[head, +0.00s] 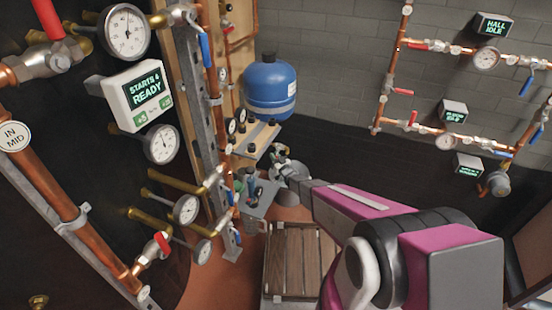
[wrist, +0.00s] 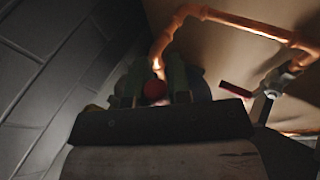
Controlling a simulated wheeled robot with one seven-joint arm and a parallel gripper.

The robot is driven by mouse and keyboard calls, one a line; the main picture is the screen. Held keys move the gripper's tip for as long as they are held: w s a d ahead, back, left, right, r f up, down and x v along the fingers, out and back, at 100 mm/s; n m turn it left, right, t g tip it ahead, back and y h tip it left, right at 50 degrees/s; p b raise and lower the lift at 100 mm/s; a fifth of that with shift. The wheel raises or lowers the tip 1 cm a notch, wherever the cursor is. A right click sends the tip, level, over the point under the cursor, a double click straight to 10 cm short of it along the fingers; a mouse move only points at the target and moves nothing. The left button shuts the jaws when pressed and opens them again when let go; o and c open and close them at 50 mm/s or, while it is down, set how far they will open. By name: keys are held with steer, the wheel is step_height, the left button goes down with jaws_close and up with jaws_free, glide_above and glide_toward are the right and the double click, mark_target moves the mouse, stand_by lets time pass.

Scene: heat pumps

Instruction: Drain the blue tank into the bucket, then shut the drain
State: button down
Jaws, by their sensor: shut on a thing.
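The blue tank (head: 269,85) stands upright near the back wall in the head view, with a white label on its side. My gripper (head: 280,158) is just below the tank, beside a small shelf with dark fittings; it is small there and partly lost among them. In the wrist view my gripper (wrist: 153,88) has its two dark fingers on either side of a small round red knob (wrist: 155,91), and is shut on it. A copper pipe (wrist: 163,47) runs down to just beyond the knob. I cannot make out the bucket in either view.
A red-handled valve (wrist: 263,95) on copper pipe is right of my gripper in the wrist view. In the head view, a pipe rack (head: 214,100) with gauges stands left of my arm. A slatted wooden pallet (head: 290,255) lies on the floor.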

stand_by(0.3)
steer(key=c, duration=1.1)
jaws_free()
